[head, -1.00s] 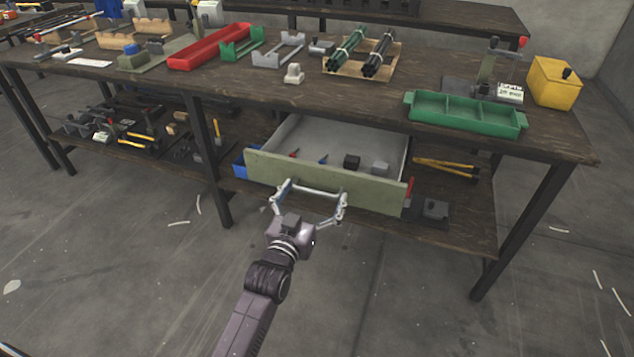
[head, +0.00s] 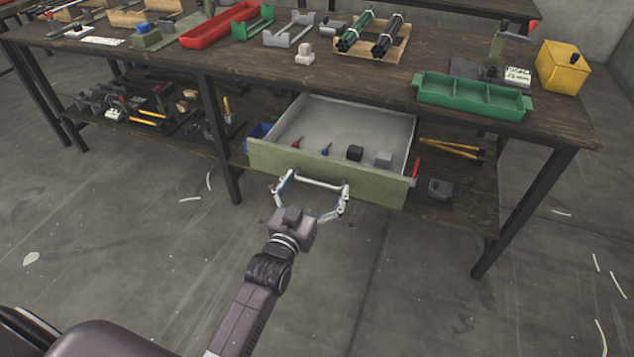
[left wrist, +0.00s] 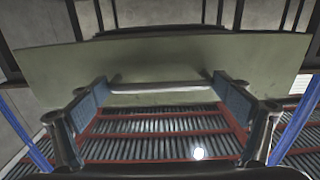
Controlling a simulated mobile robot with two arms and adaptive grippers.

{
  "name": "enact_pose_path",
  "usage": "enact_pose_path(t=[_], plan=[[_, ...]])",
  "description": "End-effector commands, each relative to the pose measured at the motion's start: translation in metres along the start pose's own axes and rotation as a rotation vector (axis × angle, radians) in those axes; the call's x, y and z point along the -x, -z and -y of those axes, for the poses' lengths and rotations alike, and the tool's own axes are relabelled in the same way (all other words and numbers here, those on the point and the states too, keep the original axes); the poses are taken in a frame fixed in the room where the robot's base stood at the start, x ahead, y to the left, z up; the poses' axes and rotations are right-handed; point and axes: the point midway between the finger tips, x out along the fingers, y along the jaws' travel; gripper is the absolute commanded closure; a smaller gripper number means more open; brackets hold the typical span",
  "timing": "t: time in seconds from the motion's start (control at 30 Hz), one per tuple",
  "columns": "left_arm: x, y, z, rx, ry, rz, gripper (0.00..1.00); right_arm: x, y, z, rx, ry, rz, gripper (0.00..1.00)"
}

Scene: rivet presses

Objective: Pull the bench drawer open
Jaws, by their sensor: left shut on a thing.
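The bench drawer (head: 330,176) has a pale green front and stands pulled out under the bench top, with its inside in view. In the left wrist view the handle (left wrist: 160,87) lies between the blue-padded fingers of the left gripper (left wrist: 165,95), before the green front (left wrist: 160,60). My right gripper is not in view.
The dark wooden bench top (head: 340,80) holds a green tray (head: 470,97), a yellow box (head: 563,68) and a red tray (head: 220,25). A lower shelf (head: 460,205) carries tools. The grey floor (head: 420,290) in front is clear.

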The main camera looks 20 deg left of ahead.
Motion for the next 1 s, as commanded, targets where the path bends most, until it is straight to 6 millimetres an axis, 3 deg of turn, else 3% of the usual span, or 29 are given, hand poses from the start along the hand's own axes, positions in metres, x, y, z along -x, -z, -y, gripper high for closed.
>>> enact_pose_path(t=[0.03, 0.07, 0.1, 0.53, 1.0], plan=[[0.000, 0.000, -0.002, 0.004, -0.003, 0.000, 0.50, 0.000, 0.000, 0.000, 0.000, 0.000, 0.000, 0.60], [0.000, 0.000, -0.002, 0.004, -0.003, 0.000, 0.05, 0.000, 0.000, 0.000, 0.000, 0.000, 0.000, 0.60], [0.000, 0.000, -0.002, 0.004, -0.003, 0.000, 0.01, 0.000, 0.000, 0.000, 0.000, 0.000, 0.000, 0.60], [0.008, -0.001, -0.001, 0.001, -0.001, 0.001, 0.00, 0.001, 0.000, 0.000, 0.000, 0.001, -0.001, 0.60], [0.094, -0.001, -0.002, 0.002, -0.003, 0.004, 0.00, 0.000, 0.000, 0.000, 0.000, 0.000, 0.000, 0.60]])
